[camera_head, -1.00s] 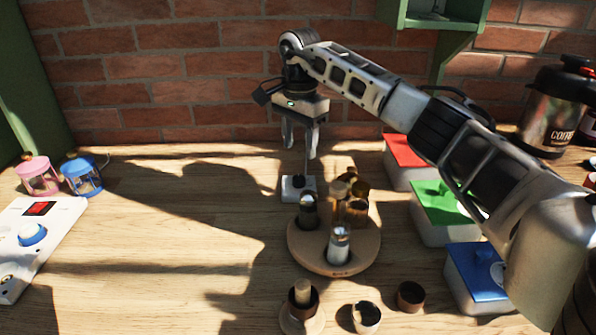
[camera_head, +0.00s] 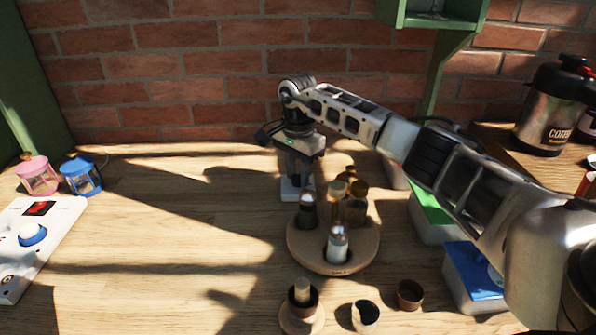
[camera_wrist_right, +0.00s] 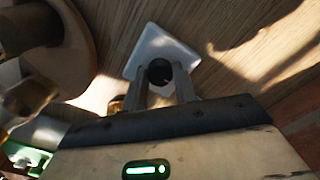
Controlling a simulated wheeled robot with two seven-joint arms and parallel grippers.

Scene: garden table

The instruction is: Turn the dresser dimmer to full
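A small white box with a black round knob, which looks like the dimmer, stands on the table (camera_head: 289,190) near the brick wall. In the right wrist view its white plate (camera_wrist_right: 163,45) and black knob (camera_wrist_right: 159,71) show clearly. My right gripper (camera_head: 297,178) points down over the box. Its two fingers (camera_wrist_right: 160,80) are apart, one on each side of the knob, with small gaps visible. In the head view the fingers hide most of the knob. My left gripper is not in view.
A round wooden rack (camera_head: 333,262) with several bottles stands just in front of the box. Lidded boxes stand under my right arm, including a blue-lidded one (camera_head: 470,268). A white panel with a blue dial (camera_head: 31,234) lies at left. The left-middle table is clear.

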